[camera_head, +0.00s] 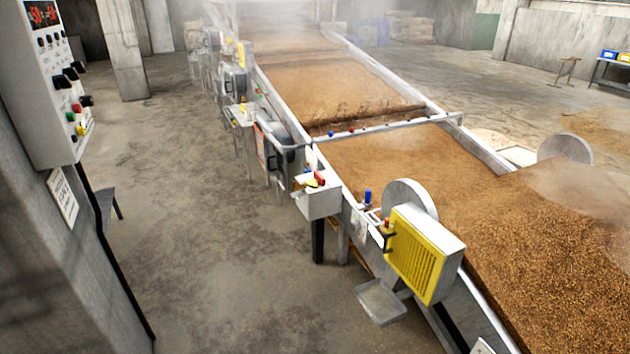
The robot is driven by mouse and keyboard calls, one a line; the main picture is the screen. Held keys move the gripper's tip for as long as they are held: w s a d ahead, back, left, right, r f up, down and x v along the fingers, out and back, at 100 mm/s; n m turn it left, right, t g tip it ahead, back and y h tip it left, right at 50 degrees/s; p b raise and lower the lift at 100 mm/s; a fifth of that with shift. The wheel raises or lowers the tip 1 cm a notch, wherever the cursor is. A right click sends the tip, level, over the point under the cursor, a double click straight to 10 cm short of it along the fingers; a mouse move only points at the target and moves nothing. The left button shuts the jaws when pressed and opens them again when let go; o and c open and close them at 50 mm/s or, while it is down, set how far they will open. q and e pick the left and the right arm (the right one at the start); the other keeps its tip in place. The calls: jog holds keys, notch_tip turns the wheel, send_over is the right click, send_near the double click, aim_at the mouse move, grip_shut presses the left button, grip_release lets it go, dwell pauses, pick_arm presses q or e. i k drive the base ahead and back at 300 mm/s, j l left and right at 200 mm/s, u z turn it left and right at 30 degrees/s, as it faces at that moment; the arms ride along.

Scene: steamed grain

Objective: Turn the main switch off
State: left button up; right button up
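A white control panel (42,85) is mounted on the grey wall or pillar at the far left. It has a red lit display (42,14), a row of small black knobs, larger black rotary switches (70,74), a red button (77,107), and green and yellow buttons near its lower edge. I cannot tell which control is the main switch, and its labels are too small to read. A smaller box (317,203) with red and yellow controls stands beside the conveyor. Neither of my grippers is in view.
A long conveyor bed of brown steaming grain (400,160) runs down the middle and right. A yellow-grilled motor housing (413,256) juts from its near side. Bare concrete floor (200,200) lies open between panel and conveyor. A small bench (107,200) stands behind the pillar.

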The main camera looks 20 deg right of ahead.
aim_at(320, 178)
jog(key=i+z, duration=0.1)
jog(key=z, duration=0.85)
jog(key=i+j+z, duration=0.1)
jog(key=z, duration=0.35)
jog(key=j+z, duration=0.1)
jog(key=z, duration=0.4)
jog(key=i+j+z, duration=0.1)
jog(key=z, duration=0.35)
jog(key=j+z, duration=0.3)
jog(key=j, duration=0.2)
jog(key=i+j+z, duration=0.1)
jog(key=j+z, duration=0.2)
jog(key=j, duration=2.35)
jog(key=j+z, duration=0.1)
jog(key=j, duration=2.1)
jog(key=j+u, duration=0.15)
jog(key=j, duration=0.4)
jog(key=i+j+u, duration=0.2)
jog(key=j, duration=0.3)
jog(key=k, duration=0.1)
